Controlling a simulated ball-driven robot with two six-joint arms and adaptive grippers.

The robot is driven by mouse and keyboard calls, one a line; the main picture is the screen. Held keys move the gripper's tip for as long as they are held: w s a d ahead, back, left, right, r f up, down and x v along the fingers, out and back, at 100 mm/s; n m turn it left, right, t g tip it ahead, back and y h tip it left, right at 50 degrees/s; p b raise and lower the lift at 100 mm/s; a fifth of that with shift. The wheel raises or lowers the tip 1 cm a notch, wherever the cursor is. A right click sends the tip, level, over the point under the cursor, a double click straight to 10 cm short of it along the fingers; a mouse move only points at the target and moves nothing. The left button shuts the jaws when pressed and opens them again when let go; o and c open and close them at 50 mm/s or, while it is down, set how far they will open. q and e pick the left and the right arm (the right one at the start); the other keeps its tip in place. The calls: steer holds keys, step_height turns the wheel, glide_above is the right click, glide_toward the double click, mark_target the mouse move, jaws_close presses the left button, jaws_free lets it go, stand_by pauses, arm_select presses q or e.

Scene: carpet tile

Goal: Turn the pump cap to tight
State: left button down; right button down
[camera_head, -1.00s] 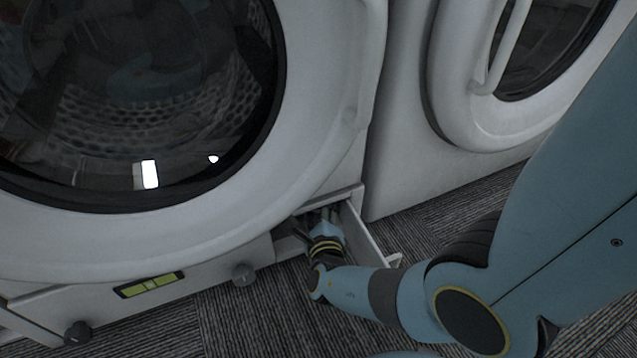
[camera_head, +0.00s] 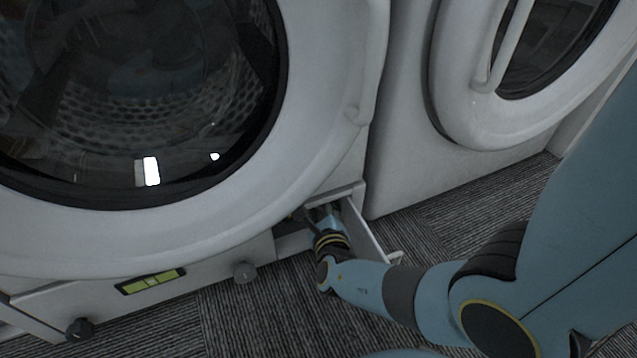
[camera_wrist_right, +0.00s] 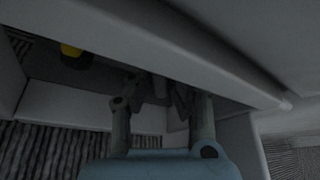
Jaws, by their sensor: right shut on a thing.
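My right gripper (camera_head: 310,214) reaches in through the open hatch at the washer's lower front right corner. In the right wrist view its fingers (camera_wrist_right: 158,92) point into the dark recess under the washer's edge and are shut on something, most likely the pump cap. The cap is too dark and too covered by the fingers to make out clearly, and its turn position cannot be read. My left gripper is not in view.
The white washer (camera_head: 330,120) has its round door shut above the hatch. A flap (camera_head: 366,232) stands out on the right of the opening. A yellow piece (camera_wrist_right: 71,50) shows in the recess. Carpet (camera_head: 250,320) lies in front.

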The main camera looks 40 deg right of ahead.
steer(key=m+y, duration=0.2)
steer(key=shift+s+d+m, duration=0.1)
steer(key=shift+d+m, duration=0.1)
steer(key=shift+m, duration=0.2)
steer(key=shift+d+m+y, duration=0.1)
steer(key=shift+m+y, duration=0.6)
steer(key=shift+m, duration=0.2)
steer(key=c, duration=1.3)
jaws_free()
steer(key=shift+r, duration=0.1)
